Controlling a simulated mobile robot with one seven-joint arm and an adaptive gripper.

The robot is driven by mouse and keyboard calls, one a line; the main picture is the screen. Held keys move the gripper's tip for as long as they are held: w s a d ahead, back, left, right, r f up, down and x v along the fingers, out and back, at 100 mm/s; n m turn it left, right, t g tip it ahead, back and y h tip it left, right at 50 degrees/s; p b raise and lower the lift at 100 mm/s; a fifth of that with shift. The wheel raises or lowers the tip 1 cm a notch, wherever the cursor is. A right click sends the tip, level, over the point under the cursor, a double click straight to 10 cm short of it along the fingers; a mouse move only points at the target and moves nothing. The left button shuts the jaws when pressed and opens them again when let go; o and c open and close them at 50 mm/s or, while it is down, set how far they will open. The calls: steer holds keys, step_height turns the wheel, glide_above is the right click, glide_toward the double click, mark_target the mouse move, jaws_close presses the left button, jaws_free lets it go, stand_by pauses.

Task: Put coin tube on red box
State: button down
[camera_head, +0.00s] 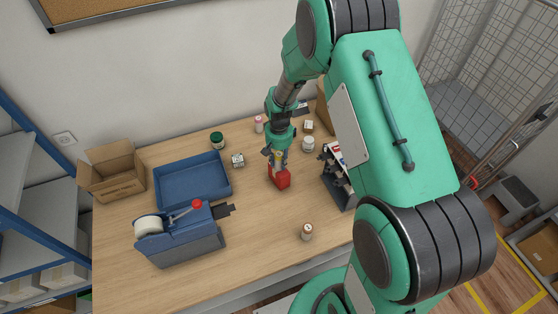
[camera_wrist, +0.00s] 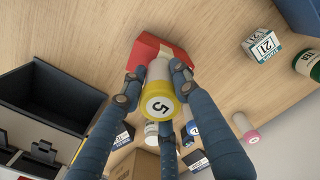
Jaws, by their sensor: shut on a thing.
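The coin tube (camera_wrist: 158,80) is pale with a yellow end marked 5, seen nearly end-on in the wrist view. My gripper (camera_wrist: 154,82) is shut on it, with fingers on both sides. The red box (camera_wrist: 150,48) lies just beyond the tube's far end. In the head view the red box (camera_head: 279,179) sits on the wooden counter, directly below my gripper (camera_head: 277,158). The tube is mostly hidden by the fingers there and looks upright at the box's top. I cannot tell whether it touches the box.
A blue tray (camera_head: 192,182), an open carton (camera_head: 112,172) and a tape dispenser (camera_head: 180,235) stand on the left. A dark organiser (camera_head: 338,183) is close on the right. A white cube (camera_head: 238,160) and several small containers stand around. The counter left of the small front bottle (camera_head: 307,232) is clear.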

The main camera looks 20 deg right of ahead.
steer(key=shift+f, duration=0.15)
steer(key=c, duration=1.3)
jaws_free()
step_height(320, 180, up, 12)
steer(key=shift+r+b, duration=0.15)
steer(key=shift+b, duration=0.25)
